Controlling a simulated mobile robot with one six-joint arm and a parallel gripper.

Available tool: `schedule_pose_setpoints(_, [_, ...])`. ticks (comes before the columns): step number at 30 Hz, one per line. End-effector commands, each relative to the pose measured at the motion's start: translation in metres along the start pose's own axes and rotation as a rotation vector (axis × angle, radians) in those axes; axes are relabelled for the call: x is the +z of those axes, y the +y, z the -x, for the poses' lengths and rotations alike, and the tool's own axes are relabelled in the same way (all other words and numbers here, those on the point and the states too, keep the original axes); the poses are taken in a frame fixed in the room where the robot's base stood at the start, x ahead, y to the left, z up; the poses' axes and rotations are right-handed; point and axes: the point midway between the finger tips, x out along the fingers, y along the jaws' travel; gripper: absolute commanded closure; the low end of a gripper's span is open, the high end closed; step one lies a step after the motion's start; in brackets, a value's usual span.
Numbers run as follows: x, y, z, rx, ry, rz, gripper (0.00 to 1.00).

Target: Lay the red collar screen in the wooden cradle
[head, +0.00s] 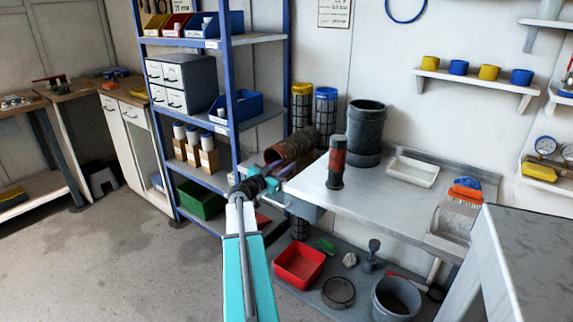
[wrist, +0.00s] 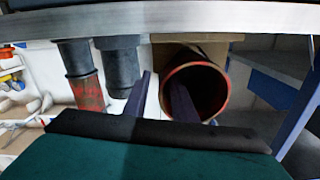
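The red collar screen (head: 292,146) is a rusty red-brown tube lying on its side at the left end of the bench. The wrist view looks upside down; there the screen's open red-rimmed end (wrist: 226,92) faces me. A wooden block, apparently the cradle (wrist: 195,50), sits between the tube and the bench; the tube seems to rest on it. In the head view the cradle is mostly hidden. My gripper (head: 268,172) is at the screen's near end. In the wrist view its dark fingers (wrist: 162,79) are apart, one beside the tube, one across its opening; contact is unclear.
A red-and-black cylinder (head: 336,163) and a dark pot (head: 366,128) stand right of the screen. Yellow-topped (head: 301,107) and blue-topped (head: 326,112) mesh cylinders stand behind. A blue-framed shelf (head: 233,90) is close on the left. A white tray (head: 412,171) lies farther right.

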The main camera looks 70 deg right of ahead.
Motion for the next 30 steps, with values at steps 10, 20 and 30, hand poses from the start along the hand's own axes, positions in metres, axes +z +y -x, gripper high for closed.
schedule_pose_setpoints(10, [-0.003,-0.001,0.048,-0.008,0.005,0.002,0.76])
schedule_pose_setpoints(20, [-0.004,-0.002,0.096,-0.011,0.007,0.002,0.76])
schedule_pose_setpoints(30, [-0.005,-0.003,0.123,-0.012,0.008,0.002,0.76])
